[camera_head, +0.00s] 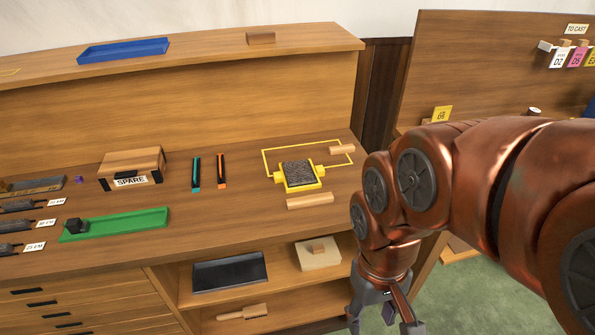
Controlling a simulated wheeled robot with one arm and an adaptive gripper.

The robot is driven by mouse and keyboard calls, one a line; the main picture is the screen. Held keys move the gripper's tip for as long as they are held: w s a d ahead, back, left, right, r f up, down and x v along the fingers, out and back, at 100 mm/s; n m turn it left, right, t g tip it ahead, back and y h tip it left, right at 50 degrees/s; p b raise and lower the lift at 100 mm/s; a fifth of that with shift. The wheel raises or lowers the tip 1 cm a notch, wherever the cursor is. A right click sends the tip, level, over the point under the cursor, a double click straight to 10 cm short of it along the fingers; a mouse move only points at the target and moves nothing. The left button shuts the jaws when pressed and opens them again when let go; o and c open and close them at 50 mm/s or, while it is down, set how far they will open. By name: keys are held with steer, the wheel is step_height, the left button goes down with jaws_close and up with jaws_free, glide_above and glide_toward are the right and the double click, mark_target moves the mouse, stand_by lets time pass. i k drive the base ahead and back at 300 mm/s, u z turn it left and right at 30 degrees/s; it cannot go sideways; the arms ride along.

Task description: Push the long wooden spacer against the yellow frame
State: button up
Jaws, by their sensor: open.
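The long wooden spacer (310,201) is a pale bar lying on the bench top, just in front of the yellow frame (303,187). A narrow gap seems to show between them. The yellow frame surrounds a dark grey textured block and has a knob on each side. My gripper (385,322) is open and empty at the bottom of the view, pointing down. It is in front of the bench, to the right of and lower in the picture than the spacer, apart from it.
A thin yellow outline (264,158) lies behind the frame, with a shorter wooden block (342,150) at its right. Teal (196,174) and orange (222,171) tools lie left. A green tray (116,225) and SPARE box (131,168) stand farther left. Bench between is clear.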

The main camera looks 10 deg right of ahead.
mark_target(311, 200)
steer(key=u, duration=2.3)
steer(key=i, duration=1.75)
steer(key=z, duration=2.85)
